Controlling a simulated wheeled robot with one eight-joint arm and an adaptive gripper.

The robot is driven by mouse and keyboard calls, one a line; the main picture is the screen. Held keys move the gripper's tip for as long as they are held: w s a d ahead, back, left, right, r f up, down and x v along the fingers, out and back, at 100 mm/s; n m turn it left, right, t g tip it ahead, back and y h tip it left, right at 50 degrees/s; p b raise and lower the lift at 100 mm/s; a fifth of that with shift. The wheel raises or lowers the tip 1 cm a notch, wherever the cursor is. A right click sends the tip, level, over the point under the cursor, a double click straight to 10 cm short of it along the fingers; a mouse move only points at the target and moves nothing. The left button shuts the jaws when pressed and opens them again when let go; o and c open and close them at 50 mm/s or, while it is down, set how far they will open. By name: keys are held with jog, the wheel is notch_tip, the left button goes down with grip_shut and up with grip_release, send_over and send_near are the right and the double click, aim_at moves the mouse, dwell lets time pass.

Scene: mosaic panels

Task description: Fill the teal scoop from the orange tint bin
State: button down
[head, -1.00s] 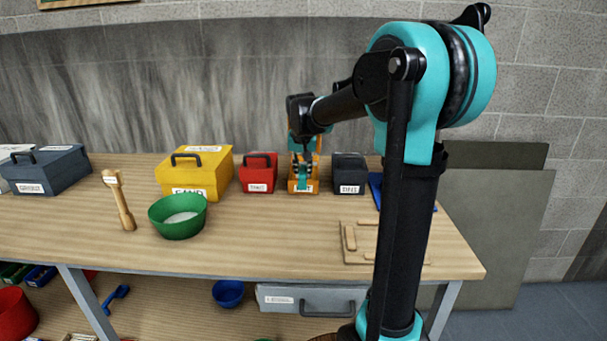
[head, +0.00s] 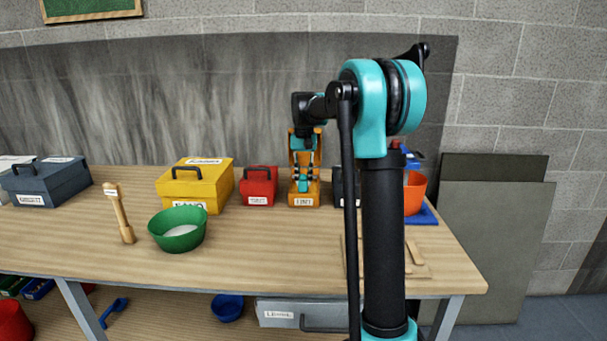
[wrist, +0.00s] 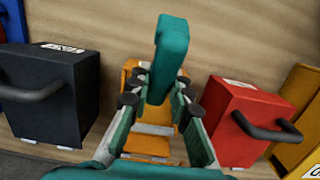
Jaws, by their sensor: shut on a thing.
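The orange tint bin (head: 303,201) stands on the bench between the red and black bins, with an orange upright part, apparently its raised lid, behind its opening. My gripper (head: 303,172) points down over the bin, its fingertips at or in the opening. In the wrist view my gripper (wrist: 163,100) is shut on the teal scoop (wrist: 170,55), whose teal bar rises between the fingers. Orange bin parts (wrist: 150,143) show below and around the fingers. The scoop's bowl and any tint in it are hidden.
The red bin (head: 258,190) and black bin (wrist: 52,95) stand close on either side. A yellow bin (head: 195,190), green bowl (head: 178,238) and wooden mallet (head: 121,215) are further left. An orange tub (head: 414,195) is at right. The front middle of the bench is clear.

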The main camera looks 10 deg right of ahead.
notch_tip(320, 180, down, 2)
jog(key=shift+f, duration=0.1)
jog(key=shift+w+d, duration=0.1)
jog(key=shift+w, duration=0.6)
jog(key=shift+t, duration=0.3)
jog(key=s+t, duration=0.1)
jog(key=t, duration=0.1)
jog(key=shift+s+t+h, duration=0.3)
jog(key=shift+s+t, duration=0.05)
jog(key=shift+t, duration=0.05)
jog(key=shift+s+a+t, duration=0.2)
jog(key=shift+s+t, duration=0.2)
jog(key=shift+s, duration=0.1)
jog(key=shift+s+a+t, duration=0.15)
jog(key=shift+s+t, duration=0.25)
jog(key=shift+s, duration=0.05)
jog(key=shift+w, duration=0.15)
